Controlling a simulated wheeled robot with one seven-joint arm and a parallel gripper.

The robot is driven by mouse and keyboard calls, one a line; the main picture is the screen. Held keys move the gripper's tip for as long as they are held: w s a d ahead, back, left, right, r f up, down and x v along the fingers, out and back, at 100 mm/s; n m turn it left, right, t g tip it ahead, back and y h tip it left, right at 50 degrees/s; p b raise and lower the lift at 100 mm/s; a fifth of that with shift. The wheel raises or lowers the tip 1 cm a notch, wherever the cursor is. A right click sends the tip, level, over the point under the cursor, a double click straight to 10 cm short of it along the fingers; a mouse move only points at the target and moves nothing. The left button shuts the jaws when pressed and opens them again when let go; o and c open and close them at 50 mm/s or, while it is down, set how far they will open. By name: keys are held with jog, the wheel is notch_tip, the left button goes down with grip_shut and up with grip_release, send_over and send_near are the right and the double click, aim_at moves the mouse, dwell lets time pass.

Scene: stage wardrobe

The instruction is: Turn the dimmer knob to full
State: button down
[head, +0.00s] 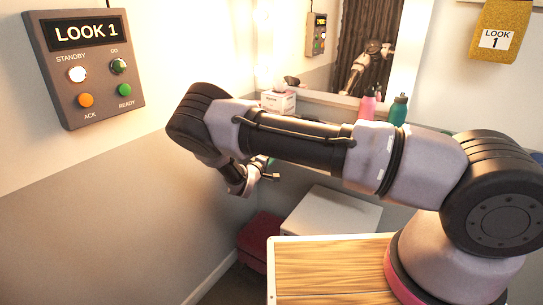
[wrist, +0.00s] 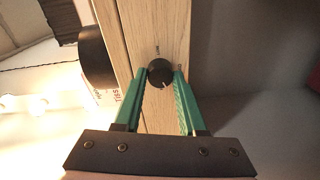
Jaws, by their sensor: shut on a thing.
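The dimmer knob (wrist: 160,72) is a small round black knob on a pale wooden strip (wrist: 160,20) in the wrist view. A pale mark shows on its rim toward the bottom of the picture. A small dark mark is on the wood just above it. My gripper (wrist: 163,78) has its two green fingers on either side of the knob, shut on it. In the head view my gripper (head: 268,166) is small, beyond my bent arm near the mirror counter. I cannot make out the knob there.
A control box (head: 85,66) reading LOOK 1 is on the left wall. A tissue box (head: 278,101), pink bottle (head: 367,107) and green bottle (head: 398,110) stand by the mirror (head: 345,50). A black cylinder (wrist: 97,55) sits beside the wooden strip.

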jog(key=m, duration=0.4)
jog(key=shift+w+a+r, duration=0.15)
jog(key=shift+a+r, duration=0.05)
jog(key=shift+a, duration=0.05)
jog(key=shift+m, duration=0.4)
jog(key=shift+c, duration=2.4)
grip_release()
jog(key=shift+d+f, duration=0.1)
jog(key=shift+d, duration=0.05)
jog(key=shift+s, duration=0.2)
jog(key=v, duration=1)
jog(key=shift+s+a+f, duration=0.15)
jog(key=shift+s+a, duration=0.05)
jog(key=shift+s, duration=0.15)
